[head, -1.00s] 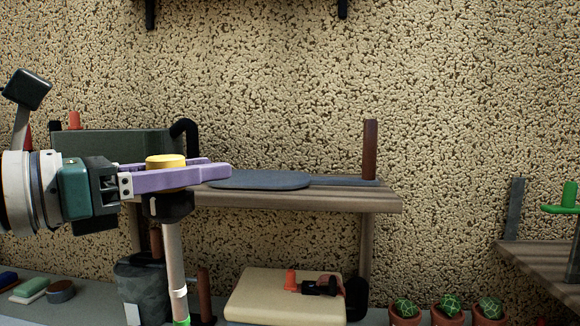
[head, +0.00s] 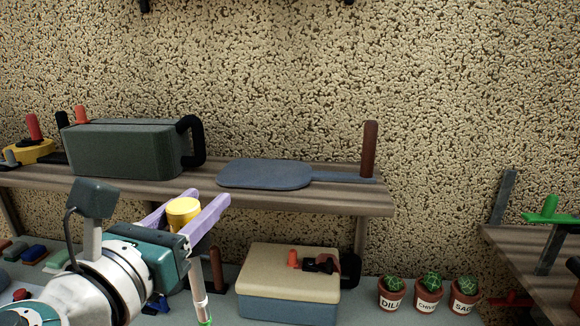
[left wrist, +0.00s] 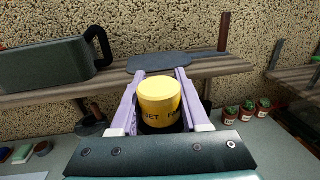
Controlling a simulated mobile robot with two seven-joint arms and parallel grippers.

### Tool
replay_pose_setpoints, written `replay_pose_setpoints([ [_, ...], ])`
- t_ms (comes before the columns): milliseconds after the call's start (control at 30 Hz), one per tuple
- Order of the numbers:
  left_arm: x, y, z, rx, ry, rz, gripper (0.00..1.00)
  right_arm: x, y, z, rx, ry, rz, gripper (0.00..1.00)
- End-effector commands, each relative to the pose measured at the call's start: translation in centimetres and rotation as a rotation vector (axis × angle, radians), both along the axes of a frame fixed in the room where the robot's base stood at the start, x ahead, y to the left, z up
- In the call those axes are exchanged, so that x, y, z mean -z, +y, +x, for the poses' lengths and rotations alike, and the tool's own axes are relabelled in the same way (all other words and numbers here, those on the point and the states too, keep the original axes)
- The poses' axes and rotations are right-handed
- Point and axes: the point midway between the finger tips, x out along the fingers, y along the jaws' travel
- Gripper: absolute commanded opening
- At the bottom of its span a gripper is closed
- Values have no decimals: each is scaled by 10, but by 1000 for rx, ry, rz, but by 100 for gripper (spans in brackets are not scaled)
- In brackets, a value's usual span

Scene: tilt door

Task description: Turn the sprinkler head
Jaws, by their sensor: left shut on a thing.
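The sprinkler head shows as a yellow cap (head: 183,212) between the two purple fingers of my left gripper (head: 207,206). In the left wrist view the yellow cap (left wrist: 160,104) has partly hidden dark lettering and a black part under it. My left gripper (left wrist: 158,88) is shut on it, one finger on each side. A pale pole (head: 198,284) with a green band low down shows below my gripper; its upper part is hidden behind the gripper. My right gripper is in neither view.
A wooden shelf (head: 340,201) behind holds a dark green box (head: 125,150) and a blue-grey paddle (head: 265,174). Below stand a cream-lidded box (head: 290,264) and potted cacti (head: 427,299). Another table (head: 520,252) is at the right. Free room lies above the shelf.

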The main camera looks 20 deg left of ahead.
Motion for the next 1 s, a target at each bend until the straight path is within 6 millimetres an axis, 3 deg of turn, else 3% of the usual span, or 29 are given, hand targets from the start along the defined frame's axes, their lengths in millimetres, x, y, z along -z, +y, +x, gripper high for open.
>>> replay_pose_setpoints([
  [100, -3, 2, 0, -109, -3, -5, 0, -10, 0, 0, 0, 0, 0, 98],
  [500, 0, 10, -2, -377, -3, 0, 0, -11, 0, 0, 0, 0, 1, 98],
  [1000, -1, 14, -4, -467, -5, 1, 0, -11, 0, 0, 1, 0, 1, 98],
])
